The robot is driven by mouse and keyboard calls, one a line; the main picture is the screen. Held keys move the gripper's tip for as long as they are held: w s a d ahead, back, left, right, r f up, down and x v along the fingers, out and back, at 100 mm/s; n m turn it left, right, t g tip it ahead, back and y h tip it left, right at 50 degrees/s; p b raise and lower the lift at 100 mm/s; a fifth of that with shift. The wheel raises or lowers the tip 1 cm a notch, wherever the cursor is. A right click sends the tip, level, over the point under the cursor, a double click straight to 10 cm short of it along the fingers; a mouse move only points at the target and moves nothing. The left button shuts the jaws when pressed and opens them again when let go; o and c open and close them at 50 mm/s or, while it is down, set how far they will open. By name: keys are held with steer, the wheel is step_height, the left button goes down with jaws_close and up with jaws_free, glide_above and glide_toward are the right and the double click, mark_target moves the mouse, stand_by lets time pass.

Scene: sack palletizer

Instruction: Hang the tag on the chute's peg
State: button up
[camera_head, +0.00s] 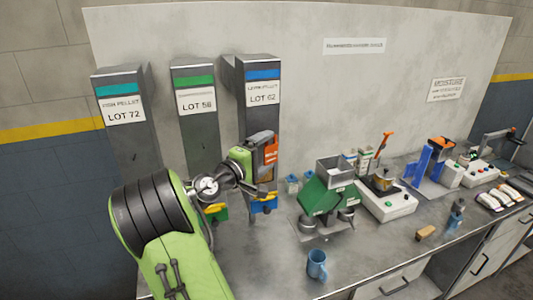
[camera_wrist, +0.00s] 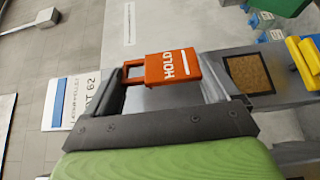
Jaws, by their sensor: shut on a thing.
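An orange-red tag (camera_wrist: 172,67) marked HOLD, with a square loop at one end, sits between the fingers of my gripper (camera_wrist: 168,84). It also shows in the head view as an orange patch (camera_head: 271,151). My gripper (camera_head: 265,152) is shut on the tag in front of the blue-banded LOT 62 chute (camera_head: 258,73), below its label. The LOT 58 chute (camera_head: 194,76) has a green band and the LOT 72 chute (camera_head: 118,84) a teal band.
A yellow handle (camera_wrist: 304,60) and a brown pellet window (camera_wrist: 249,74) lie right of the tag in the wrist view. On the bench, a green stand (camera_head: 320,197), a blue mug (camera_head: 316,264) and a white scale (camera_head: 386,204) stand right of the chutes.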

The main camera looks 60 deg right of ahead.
steer(key=shift+w+d+p, duration=0.7)
steer(key=shift+w+d, duration=0.35)
steer(key=shift+w+d+f, duration=0.25)
steer(key=shift+w, duration=0.1)
steer(key=shift+w, duration=0.1)
steer(key=o, duration=0.8)
steer(key=shift+f, duration=0.1)
steer(key=shift+o, duration=0.2)
steer(key=b, duration=0.3)
glide_toward(259, 147)
steer(key=a+r, duration=0.2)
steer(key=a, duration=0.6)
steer(key=shift+f, duration=0.25)
